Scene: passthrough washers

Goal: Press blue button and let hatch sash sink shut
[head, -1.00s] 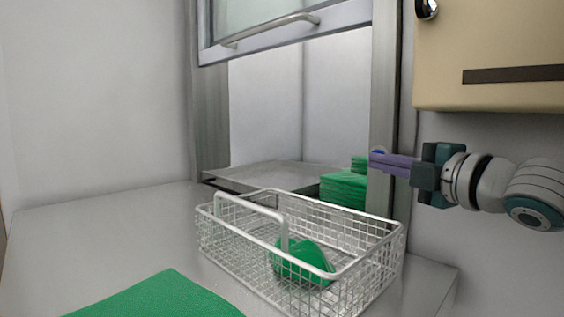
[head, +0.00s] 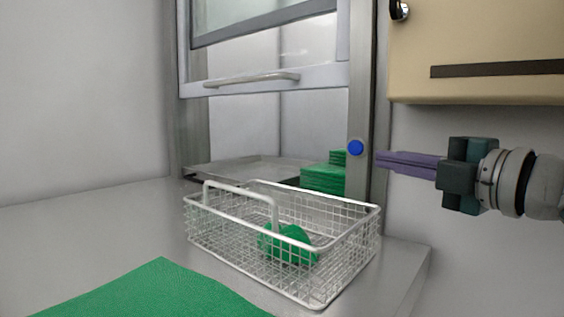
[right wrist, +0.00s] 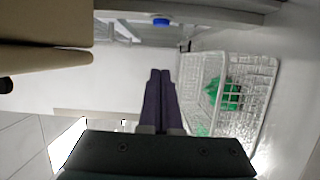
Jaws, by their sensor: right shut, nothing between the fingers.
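The blue button (head: 356,148) sits on the right post of the hatch frame and is fully visible in the head view. It also shows at the top of the right wrist view (right wrist: 161,21). My right gripper (head: 379,159) is shut and empty, its purple fingers pointing at the post just right of the button, apart from it. Its fingers also show in the right wrist view (right wrist: 160,74). The hatch sash (head: 262,79), with a white bar handle (head: 250,80), hangs part-way down, with an open gap below it. My left gripper is not in view.
A white wire basket (head: 345,238) with green cloth (head: 288,245) in it stands on the counter before the hatch. Folded green cloths (head: 322,180) are stacked in the opening. A green mat (head: 150,292) lies in front. A beige cabinet (head: 478,40) hangs above my right arm.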

